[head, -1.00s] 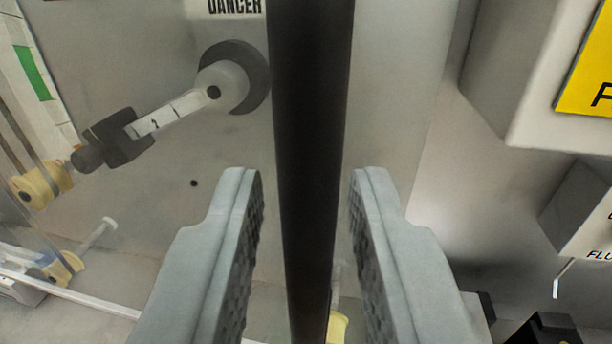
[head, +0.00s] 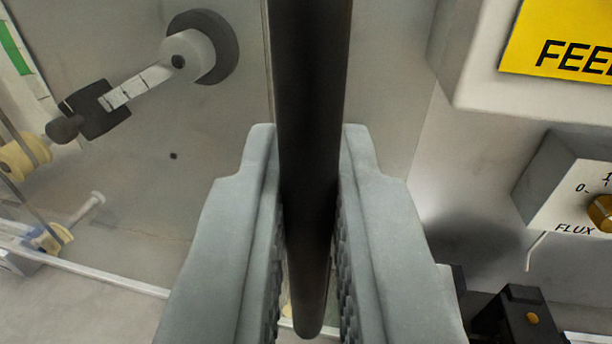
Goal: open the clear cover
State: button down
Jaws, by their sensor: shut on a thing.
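A long dark bar (head: 310,70) runs down the middle of the head view, upright, with its rounded lower end showing between my fingers. My gripper (head: 310,160) is shut on this bar, one grey finger on each side of it. The clear cover (head: 215,130) shows to the left of the bar as a see-through sheet. The bar stands along its right edge. How the bar is fixed to the cover is hidden.
Behind the clear sheet are a round grey-and-white hub (head: 203,48) with an arm and yellow rollers (head: 22,157). At right are a box with a yellow label (head: 560,45), a FLUX dial box (head: 575,190) and a black block (head: 520,315).

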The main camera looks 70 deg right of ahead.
jog(key=s+d, duration=0.2)
jog(key=s, duration=3.2)
jog(key=shift+s+d, duration=0.25)
jog(key=shift+d, duration=0.05)
jog(key=c, duration=1.6)
grip_release()
jog(key=shift+c, duration=0.2)
jog(key=v, duration=1.7)
jog(key=shift+a, duration=0.2)
jog(key=shift+r, duration=0.1)
